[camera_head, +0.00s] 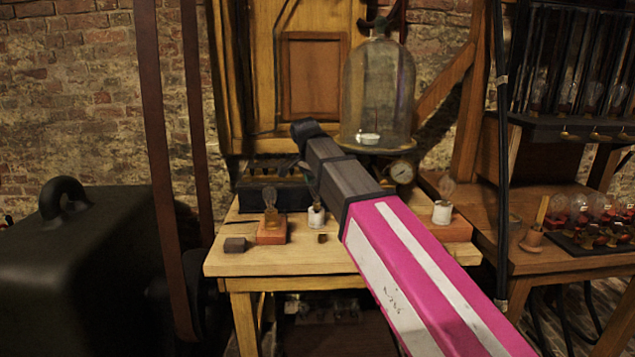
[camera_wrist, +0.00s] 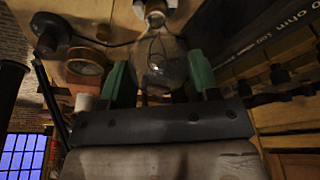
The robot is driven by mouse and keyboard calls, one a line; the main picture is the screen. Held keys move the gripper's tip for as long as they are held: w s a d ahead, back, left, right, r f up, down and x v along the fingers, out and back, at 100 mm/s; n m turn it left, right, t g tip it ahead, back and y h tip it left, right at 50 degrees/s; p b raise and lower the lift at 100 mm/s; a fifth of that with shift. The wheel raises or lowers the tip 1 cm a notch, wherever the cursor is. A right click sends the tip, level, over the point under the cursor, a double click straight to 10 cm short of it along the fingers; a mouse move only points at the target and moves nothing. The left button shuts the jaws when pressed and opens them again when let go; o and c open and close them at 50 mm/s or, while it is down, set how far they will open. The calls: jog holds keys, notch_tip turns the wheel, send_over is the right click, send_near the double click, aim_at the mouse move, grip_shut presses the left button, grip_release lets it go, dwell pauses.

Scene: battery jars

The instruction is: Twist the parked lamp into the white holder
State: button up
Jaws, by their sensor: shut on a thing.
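My gripper (camera_wrist: 158,80) has green fingers and is shut on a clear glass lamp (camera_wrist: 162,58). In the head view, my gripper (camera_head: 314,184) points down at the middle of the wooden table. A small white holder (camera_head: 316,217) stands directly below it. The held lamp is mostly hidden there, and I cannot tell whether its base touches the holder. Another lamp (camera_head: 270,197) stands upright on an orange block (camera_head: 271,233) to the left. A second white holder (camera_head: 442,212) stands to the right with a faint bulb (camera_head: 446,187) above it.
A long black box (camera_head: 240,197) is behind. A glass bell jar (camera_head: 376,95) and a gauge (camera_head: 402,172) stand at the back right.

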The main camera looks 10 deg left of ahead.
jog(key=shift+f, duration=0.95)
dwell(1.1)
jog(key=m, duration=0.3)
jog(key=shift+g+h, duration=0.4)
jog(key=m, duration=0.3)
jog(key=shift+s+d+g, duration=0.1)
jog(key=shift+g, duration=0.2)
jog(key=m+g, duration=0.1)
jog(key=m, duration=0.3)
jog(key=shift+s+m+g, duration=0.15)
jog(key=shift+m+g, duration=0.25)
jog(key=shift+m, duration=1)
